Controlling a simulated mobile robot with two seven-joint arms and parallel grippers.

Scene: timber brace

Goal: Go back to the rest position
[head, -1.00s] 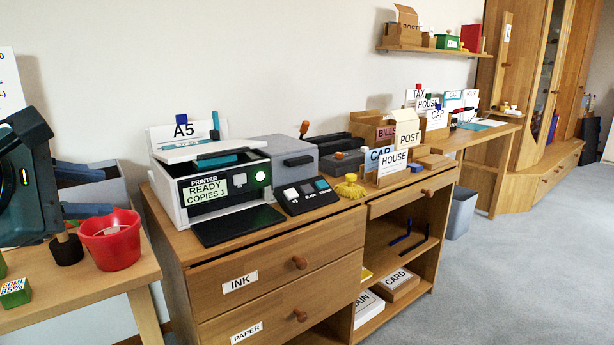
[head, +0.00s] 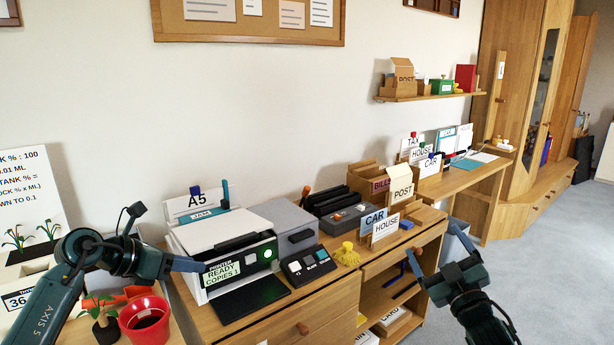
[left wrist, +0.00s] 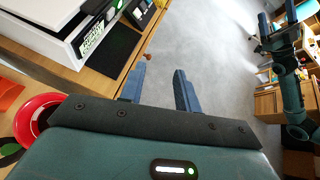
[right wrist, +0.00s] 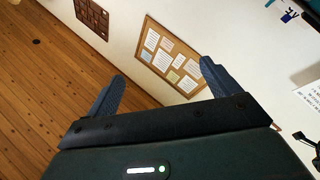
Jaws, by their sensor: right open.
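My left gripper (head: 198,264) is at the left in the head view, in front of the printer's left side. In the left wrist view its two fingers (left wrist: 160,72) stand apart with only floor seen between them, so it is open and empty. My right gripper (head: 438,252) is at the lower right in the head view, in front of the cabinet's right end. Its fingers are wide apart in the right wrist view (right wrist: 160,78), with nothing between them. Both arms are raised, clear of the furniture as far as I can tell.
The printer (head: 225,245) stands on the wooden cabinet (head: 290,318), beside a grey box (head: 292,232) and card holders. A red pot (head: 145,322) and a small plant (head: 100,312) stand at the lower left, close to my left arm. Open grey floor (head: 545,250) lies at the right.

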